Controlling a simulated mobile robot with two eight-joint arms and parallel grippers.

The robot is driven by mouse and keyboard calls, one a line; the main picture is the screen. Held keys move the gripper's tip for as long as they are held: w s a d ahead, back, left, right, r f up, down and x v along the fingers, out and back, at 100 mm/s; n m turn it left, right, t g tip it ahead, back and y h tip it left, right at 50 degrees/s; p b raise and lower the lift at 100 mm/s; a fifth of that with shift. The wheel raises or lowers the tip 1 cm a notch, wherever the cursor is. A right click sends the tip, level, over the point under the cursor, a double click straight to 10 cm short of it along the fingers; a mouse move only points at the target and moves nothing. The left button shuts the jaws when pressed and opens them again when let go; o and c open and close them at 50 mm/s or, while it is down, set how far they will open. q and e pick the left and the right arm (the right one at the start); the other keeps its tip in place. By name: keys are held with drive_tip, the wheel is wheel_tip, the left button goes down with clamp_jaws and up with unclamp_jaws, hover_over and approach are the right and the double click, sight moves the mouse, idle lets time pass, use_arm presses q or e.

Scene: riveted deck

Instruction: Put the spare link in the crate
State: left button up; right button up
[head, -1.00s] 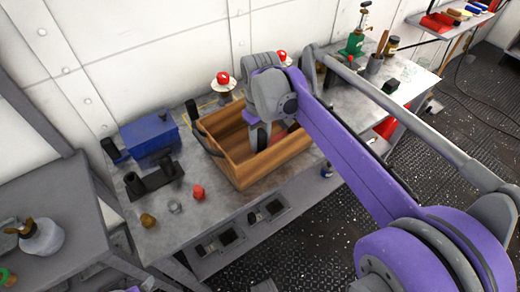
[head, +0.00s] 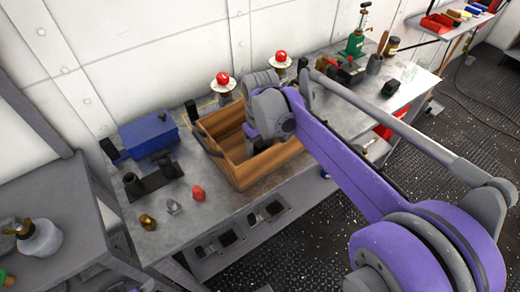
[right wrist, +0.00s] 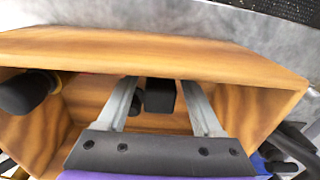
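The wooden crate (head: 262,172) stands on the metal bench, with a dark handle bar at its left side. My right gripper (right wrist: 159,82) is over the crate's inside. In the right wrist view its two grey fingers are spread apart, in front of the crate's wooden wall (right wrist: 150,47). A black block (right wrist: 160,95) shows between the fingers; I cannot tell whether it touches them or what it is. A small red patch (right wrist: 86,73) shows inside the crate, mostly hidden. I cannot make out the spare link with certainty. My left gripper is not in view.
A blue box (head: 150,134) and a black bracket (head: 155,178) stand left of the crate. Brass (head: 148,222), grey (head: 173,207) and red (head: 198,193) small pieces lie near the front edge. Red-topped posts (head: 222,84) stand behind. A green jack (head: 355,43) is farther right.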

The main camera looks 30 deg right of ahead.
drive_tip(key=shift+r, duration=0.1)
wheel_tip(320, 180, up, 12)
drive_tip(key=shift+r+p, duration=0.1)
drive_tip(key=shift+p, duration=0.65)
